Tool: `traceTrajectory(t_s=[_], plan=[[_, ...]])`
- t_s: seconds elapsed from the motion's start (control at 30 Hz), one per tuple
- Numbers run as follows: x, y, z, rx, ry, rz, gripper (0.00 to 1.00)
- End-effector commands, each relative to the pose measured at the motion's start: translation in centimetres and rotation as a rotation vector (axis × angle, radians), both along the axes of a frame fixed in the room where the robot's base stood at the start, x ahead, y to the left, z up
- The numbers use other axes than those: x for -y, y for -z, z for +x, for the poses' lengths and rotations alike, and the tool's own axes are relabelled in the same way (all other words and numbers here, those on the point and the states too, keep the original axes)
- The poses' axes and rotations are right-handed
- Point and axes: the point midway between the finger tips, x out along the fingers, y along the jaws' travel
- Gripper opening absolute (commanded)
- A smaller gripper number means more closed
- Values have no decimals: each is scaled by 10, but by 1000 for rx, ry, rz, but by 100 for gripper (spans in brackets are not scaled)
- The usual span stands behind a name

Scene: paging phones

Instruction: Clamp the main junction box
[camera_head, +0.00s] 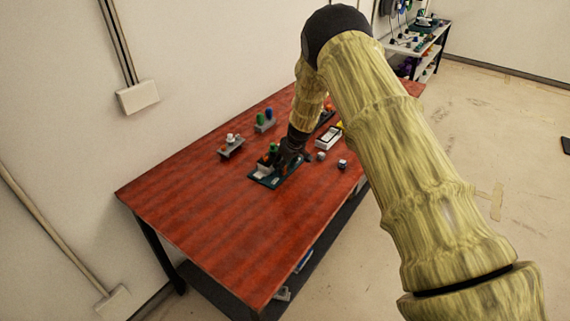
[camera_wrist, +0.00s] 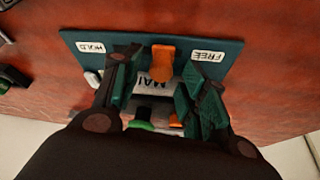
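The main junction box (camera_wrist: 155,87) is a pale block with a partly hidden "MAI" label, on a dark teal base plate (camera_wrist: 65,45). The plate also shows on the table in the head view (camera_head: 262,183). An orange lever (camera_wrist: 162,58) stands between the "HOLD" sign (camera_wrist: 91,47) and the "FREE" sign (camera_wrist: 207,56); I cannot tell its exact setting. My gripper (camera_wrist: 160,85) is open, with one finger on each side of the box and lever. I cannot tell whether the fingers touch anything. A green part (camera_wrist: 140,125) and another orange part show between the fingers.
On the red wooden table (camera_head: 210,210) are a grey holder with white pieces (camera_head: 231,145), a holder with blue and green pieces (camera_head: 265,123), a white device (camera_head: 327,138) and small blocks (camera_head: 342,164). The table's near left part is clear.

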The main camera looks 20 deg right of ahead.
Motion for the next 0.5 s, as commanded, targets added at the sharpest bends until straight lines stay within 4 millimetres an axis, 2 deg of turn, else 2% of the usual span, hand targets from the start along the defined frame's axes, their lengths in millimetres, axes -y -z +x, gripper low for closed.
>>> traceTrajectory(t_s=[0.03, 0.2, 0.37, 0.5], plan=[[0, 0, 0, 0, 0, 0, 30], [0, 0, 0, 0, 0, 0, 0], [1, 0, 0, 0, 0, 0, 0], [10, 3, 9, 4, 1, 1, 0]])
